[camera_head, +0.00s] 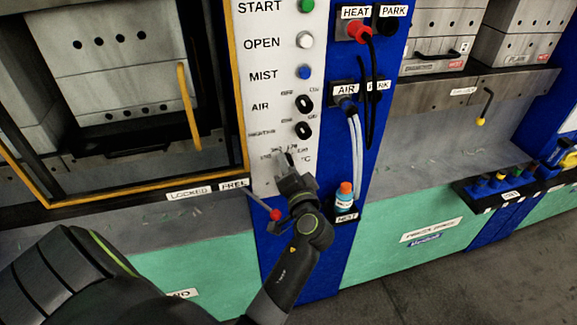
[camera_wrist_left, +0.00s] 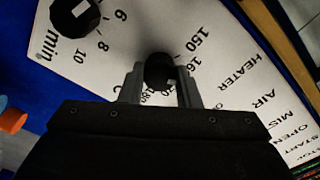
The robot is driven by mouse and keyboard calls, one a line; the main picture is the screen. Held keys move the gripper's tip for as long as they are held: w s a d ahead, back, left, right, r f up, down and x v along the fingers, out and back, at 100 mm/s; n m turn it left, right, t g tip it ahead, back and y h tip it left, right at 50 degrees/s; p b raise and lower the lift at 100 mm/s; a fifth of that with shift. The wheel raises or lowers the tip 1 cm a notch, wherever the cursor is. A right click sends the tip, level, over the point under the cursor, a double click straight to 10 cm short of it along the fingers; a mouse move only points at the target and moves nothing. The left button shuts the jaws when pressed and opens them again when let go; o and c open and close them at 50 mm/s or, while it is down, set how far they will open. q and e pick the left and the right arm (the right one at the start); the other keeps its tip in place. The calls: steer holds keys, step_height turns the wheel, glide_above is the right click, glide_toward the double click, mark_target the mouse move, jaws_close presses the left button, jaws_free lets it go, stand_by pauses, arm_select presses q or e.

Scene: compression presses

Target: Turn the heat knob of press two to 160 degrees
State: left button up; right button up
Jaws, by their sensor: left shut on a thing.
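The heat knob (camera_wrist_left: 160,72) is a black round knob on press two's white control panel. Its printed scale shows 150, a partly covered 16 and 180 in the left wrist view. A small white mark shows on its lower right side, towards the partly covered 16; the exact setting cannot be read. My left gripper (camera_head: 285,160) reaches the lower part of the panel in the head view. Its two grey fingers (camera_wrist_left: 161,80) stand on either side of the knob and are shut on it. In the head view the gripper mostly hides the knob. My right gripper is not in view.
A second black knob (camera_wrist_left: 74,16) with a min scale sits nearby. Above are the HEATER and AIR switches (camera_head: 303,130) and START, OPEN and MIST buttons. A red-tipped lever (camera_head: 275,214) is close by my gripper. An orange-capped bottle (camera_head: 345,200) and hanging hoses are to the right.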

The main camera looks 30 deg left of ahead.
arm_select(q)
steer(key=shift+m, duration=0.3)
steer(key=o, duration=1)
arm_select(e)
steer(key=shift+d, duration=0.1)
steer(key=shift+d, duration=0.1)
